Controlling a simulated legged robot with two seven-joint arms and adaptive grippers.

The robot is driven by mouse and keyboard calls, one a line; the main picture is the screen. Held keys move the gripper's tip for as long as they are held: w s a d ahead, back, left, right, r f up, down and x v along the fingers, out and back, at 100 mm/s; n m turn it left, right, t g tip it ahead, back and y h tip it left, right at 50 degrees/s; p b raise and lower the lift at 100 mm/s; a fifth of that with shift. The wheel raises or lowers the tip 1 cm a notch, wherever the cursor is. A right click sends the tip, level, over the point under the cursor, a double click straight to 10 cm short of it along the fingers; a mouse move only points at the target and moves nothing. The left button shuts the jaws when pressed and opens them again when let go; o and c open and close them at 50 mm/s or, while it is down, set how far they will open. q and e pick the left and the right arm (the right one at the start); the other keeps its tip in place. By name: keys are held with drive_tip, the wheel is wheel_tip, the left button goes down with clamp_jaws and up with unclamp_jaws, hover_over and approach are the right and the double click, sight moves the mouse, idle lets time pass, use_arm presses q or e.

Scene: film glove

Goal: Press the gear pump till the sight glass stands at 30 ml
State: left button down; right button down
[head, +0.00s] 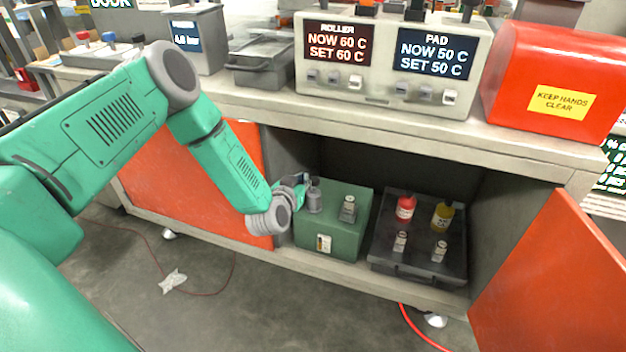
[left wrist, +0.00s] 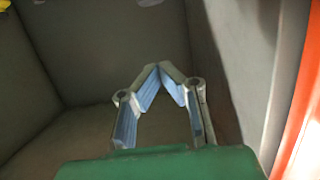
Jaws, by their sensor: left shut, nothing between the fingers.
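A green box (head: 334,228), which appears to be the gear pump, stands in the open cabinet under the bench. A grey cylinder (head: 315,198) and a small pale-labelled bottle (head: 348,209) stand on its top. A small pale panel (head: 323,243) on its front may be the sight glass; its level is too small to read. My left gripper (head: 300,180) is at the box's back left, beside the grey cylinder; contact cannot be told. In the left wrist view the left gripper (left wrist: 159,68) has its fingertips together and empty, with the green top (left wrist: 160,166) below. My right gripper is not in view.
A dark tray (head: 417,275) with red, yellow and small white-labelled bottles stands right of the green box. An orange door (head: 556,275) hangs open at right. The bench top (head: 270,95) overhangs the cabinet. A red hose (head: 420,330) lies on the floor.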

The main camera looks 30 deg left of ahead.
use_arm(q)
drive_tip(key=b, duration=0.3)
hover_over(313, 182)
drive_tip(key=shift+w+f, duration=0.25)
drive_tip(key=shift+f, duration=1)
drive_tip(key=f, duration=0.1)
drive_tip(key=b, duration=0.1)
drive_tip(key=f, duration=0.1)
drive_tip(key=shift+s+f, duration=0.25)
drive_tip(key=shift+f, duration=0.1)
drive_tip(key=shift+f+b, duration=0.35)
drive_tip(key=shift+f, duration=0.15)
